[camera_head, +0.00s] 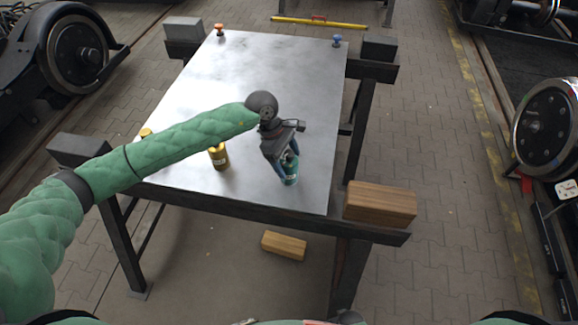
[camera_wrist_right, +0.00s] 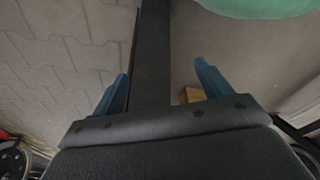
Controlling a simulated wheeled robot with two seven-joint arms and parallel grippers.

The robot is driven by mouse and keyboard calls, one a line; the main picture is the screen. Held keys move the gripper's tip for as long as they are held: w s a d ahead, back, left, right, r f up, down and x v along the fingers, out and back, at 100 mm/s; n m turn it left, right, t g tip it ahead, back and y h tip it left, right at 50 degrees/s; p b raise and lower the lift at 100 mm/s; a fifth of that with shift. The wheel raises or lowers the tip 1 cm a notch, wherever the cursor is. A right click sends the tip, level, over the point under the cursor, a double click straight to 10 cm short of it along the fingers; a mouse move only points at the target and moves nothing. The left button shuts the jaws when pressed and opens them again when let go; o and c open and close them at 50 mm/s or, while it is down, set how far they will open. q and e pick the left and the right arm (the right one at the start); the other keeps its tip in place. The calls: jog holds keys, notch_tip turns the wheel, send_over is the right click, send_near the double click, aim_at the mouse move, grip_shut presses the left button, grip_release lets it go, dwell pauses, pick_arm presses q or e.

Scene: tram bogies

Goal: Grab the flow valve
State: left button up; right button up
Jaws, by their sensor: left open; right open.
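My left gripper (camera_head: 284,160) is open and points down over the front of the metal table, right at a small teal can (camera_head: 290,174). The fingers partly cover the can, and I cannot tell whether they touch it. A gold can (camera_head: 219,158) stands to the left, close to my left arm. At the back edge are a small orange-topped part (camera_head: 219,30) and a small blue-topped part (camera_head: 337,41). I cannot tell for sure which item is the flow valve. My right gripper (camera_wrist_right: 162,88) is open and empty in the right wrist view.
The metal table (camera_head: 190,100) is mostly clear in its middle and back. A yellow item (camera_head: 146,132) is partly hidden behind my left arm. Wooden blocks lie on the frame's front right corner (camera_head: 380,203) and on the floor (camera_head: 284,245). A dark beam (camera_wrist_right: 153,50) lies beyond my right fingers.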

pick_arm(q)
jog(key=shift+s+d+f, duration=0.1)
jog(key=shift+d+f, duration=0.05)
jog(key=shift+f, duration=0.25)
jog(key=shift+c, duration=0.3)
jog(key=c, duration=1.1)
jog(key=shift+o, duration=0.2)
jog(key=shift+r, duration=0.1)
